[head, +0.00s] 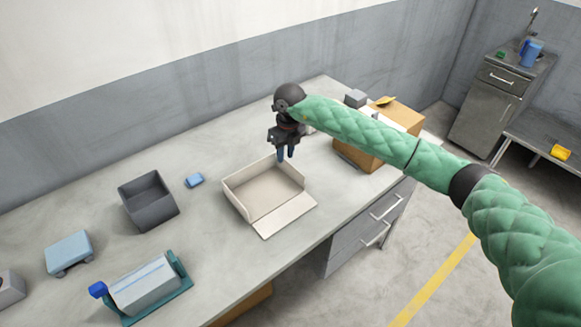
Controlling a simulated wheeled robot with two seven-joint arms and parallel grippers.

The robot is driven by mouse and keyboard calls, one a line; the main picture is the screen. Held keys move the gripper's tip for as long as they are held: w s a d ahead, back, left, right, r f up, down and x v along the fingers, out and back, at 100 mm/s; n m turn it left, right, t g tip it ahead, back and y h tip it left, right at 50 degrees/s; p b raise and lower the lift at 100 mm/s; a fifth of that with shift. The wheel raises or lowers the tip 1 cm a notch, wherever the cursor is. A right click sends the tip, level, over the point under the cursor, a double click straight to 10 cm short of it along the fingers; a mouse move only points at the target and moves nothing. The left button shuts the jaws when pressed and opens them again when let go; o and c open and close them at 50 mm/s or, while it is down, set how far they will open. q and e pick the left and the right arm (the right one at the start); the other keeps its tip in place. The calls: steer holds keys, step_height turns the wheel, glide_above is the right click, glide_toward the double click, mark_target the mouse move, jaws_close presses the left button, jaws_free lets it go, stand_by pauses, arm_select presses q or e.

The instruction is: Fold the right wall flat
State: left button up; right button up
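An open cream box (264,197) with a shallow floor sits on the grey workbench in the head view. Its wall on the near right side is a flap (286,217) lying flat outward on the bench. The far left and near left walls stand up. The right wall (291,172), on the far right side, also looks upright. My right gripper (286,156) points down at the far corner of the box, close to the top of the right wall. My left gripper is not in view.
A dark grey bin (149,202) and a small blue block (194,180) lie left of the box. A teal-framed device (147,287) and a pale blue item (69,252) stand further left. A cardboard box (362,158) is behind my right arm. Bench around the cream box is mostly clear.

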mark_target(290, 164)
steer(key=shift+w+d+r+h, duration=0.15)
steer(key=shift+w+d+h, duration=0.25)
steer(key=shift+d, duration=0.4)
steer(key=shift+f+p, duration=0.25)
steer(key=shift+p, duration=0.05)
step_height(290, 164, down, 6)
steer(key=p, duration=0.3)
steer(key=shift+r, duration=0.1)
steer(key=shift+f, duration=0.65)
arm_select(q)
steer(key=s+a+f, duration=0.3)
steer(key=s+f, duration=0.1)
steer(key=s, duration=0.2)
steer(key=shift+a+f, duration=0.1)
arm_select(e)
steer(key=shift+c, duration=0.4)
jaws_close()
